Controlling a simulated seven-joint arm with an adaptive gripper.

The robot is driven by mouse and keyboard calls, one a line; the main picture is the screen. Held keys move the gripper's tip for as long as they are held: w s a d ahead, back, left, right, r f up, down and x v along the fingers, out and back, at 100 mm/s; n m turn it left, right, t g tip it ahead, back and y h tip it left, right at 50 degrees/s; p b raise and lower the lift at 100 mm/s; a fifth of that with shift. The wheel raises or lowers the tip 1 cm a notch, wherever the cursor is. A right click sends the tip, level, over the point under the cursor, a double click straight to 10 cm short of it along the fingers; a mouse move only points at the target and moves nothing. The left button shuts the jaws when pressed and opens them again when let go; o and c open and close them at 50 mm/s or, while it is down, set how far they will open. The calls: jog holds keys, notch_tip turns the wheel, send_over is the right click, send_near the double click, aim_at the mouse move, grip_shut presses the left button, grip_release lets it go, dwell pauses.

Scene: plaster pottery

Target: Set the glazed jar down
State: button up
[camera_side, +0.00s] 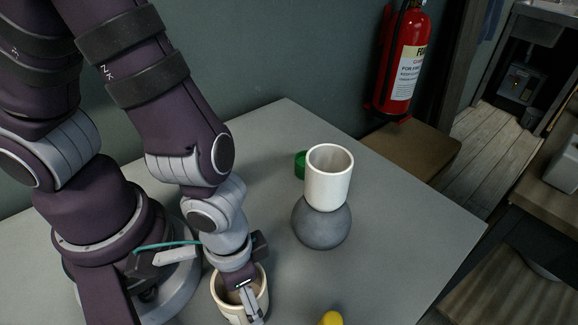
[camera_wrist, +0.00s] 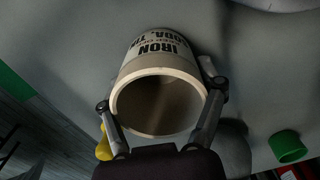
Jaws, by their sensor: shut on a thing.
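The glazed jar is a cream pot (camera_side: 222,301) at the bottom of the side view, below my wrist. In the wrist view the jar (camera_wrist: 160,69) shows its open mouth and dark lettering with "IRON" and "TIN". My gripper (camera_side: 248,296) is shut on it, and in the wrist view the fingers of the gripper (camera_wrist: 161,94) lie on either side of its wall. The jar looks about upright in the side view. Its base is hidden, so I cannot tell whether it touches the table.
On the grey table (camera_side: 390,235), a white cup (camera_side: 328,180) appears atop a grey ball (camera_side: 321,226). A green cylinder (camera_side: 300,164) stands behind. A yellow object (camera_side: 331,318) is at the bottom edge. The table's right side is clear. A fire extinguisher (camera_side: 408,55) hangs behind.

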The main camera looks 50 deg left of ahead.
jog(key=o, duration=1.3)
jog(key=shift+c, duration=0.2)
notch_tip(320, 180, up, 12)
jog(key=w+a+r+n+t, duration=0.1)
jog(key=w+a+r+t, duration=0.1)
jog(key=a, duration=0.4)
jog(key=w+a+r+n+t, duration=0.1)
jog(key=w+a+r+t, duration=0.2)
jog(key=w+a+r, duration=0.2)
jog(key=shift+a+t, duration=0.3)
jog(key=shift+a, duration=0.7)
